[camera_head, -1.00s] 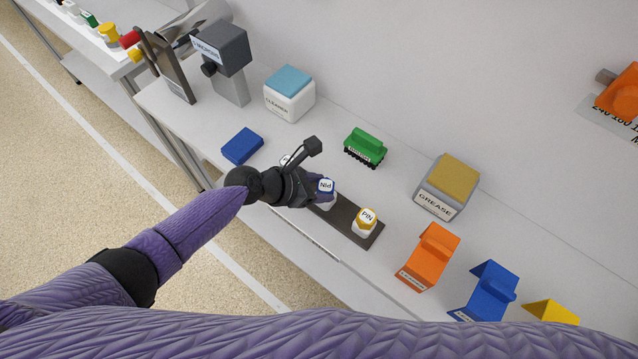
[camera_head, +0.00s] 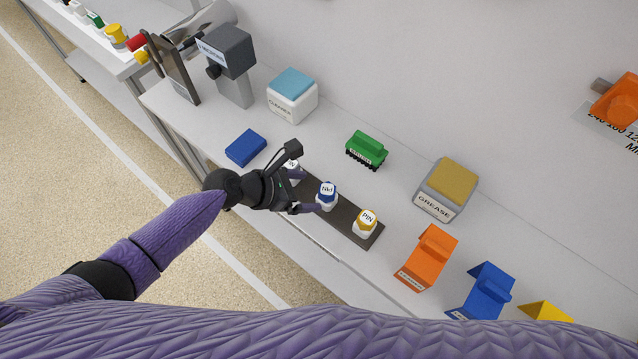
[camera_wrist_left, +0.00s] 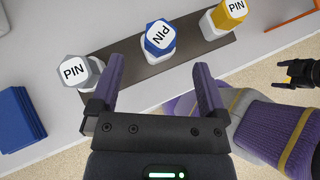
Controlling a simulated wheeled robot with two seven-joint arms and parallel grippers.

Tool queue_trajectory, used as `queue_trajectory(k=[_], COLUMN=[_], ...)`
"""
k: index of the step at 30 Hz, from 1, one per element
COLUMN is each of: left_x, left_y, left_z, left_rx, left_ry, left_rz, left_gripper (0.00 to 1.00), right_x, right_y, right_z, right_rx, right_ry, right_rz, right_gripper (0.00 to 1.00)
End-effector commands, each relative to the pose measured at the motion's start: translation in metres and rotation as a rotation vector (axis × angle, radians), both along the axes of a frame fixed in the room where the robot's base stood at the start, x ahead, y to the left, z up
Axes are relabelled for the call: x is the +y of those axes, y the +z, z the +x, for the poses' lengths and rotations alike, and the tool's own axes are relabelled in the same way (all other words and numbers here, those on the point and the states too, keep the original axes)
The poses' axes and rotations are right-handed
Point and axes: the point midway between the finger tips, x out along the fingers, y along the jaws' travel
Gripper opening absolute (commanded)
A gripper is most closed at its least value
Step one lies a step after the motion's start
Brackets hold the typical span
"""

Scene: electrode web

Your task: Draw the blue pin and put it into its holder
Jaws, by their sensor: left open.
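The blue pin (camera_head: 326,195) has a blue hexagonal cap labelled PIN and a white base. It stands upright on a dark strip (camera_head: 309,207) between a grey pin (camera_head: 292,172) and a yellow pin (camera_head: 366,221). My left gripper (camera_head: 308,192) is open just left of the blue pin. In the left wrist view the open fingers (camera_wrist_left: 160,68) point toward the blue pin (camera_wrist_left: 160,38), with nothing held between them. I cannot tell which thing is the pin's holder.
Orange (camera_head: 428,258), blue (camera_head: 484,291) and yellow (camera_head: 545,311) brackets stand to the right. A green brush (camera_head: 367,150), a grease box (camera_head: 446,189) and a cleaner box (camera_head: 292,96) stand behind. A blue block (camera_head: 246,148) lies left of the gripper.

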Motion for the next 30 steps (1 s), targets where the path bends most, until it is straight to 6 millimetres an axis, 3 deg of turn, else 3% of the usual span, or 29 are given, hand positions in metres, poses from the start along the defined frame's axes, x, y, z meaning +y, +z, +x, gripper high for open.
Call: queue_trajectory(k=[1,3,8,30], left_x=[0.01,0.021,0.035,0.036], left_y=[0.014,0.023,0.033,0.033], left_z=[-0.005,-0.01,-0.017,-0.017], left_rx=[0.0,0.0,0.002,0.001], left_ry=[0.001,0.0,0.0,-0.001], left_rz=[0.002,0.002,0.0,0.0], left_gripper=[0.96,0.96,0.96,0.96], right_x=[0.0,0.0,0.0,0.0], right_y=[0.011,0.017,0.021,0.02], right_z=[0.001,0.001,0.001,0.001], right_rx=[-0.002,-0.003,-0.004,-0.003], right_ry=[0.0,0.0,0.0,0.0], right_rz=[0.0,0.001,0.001,0.001], right_gripper=[0.84,0.84,0.84,0.84])
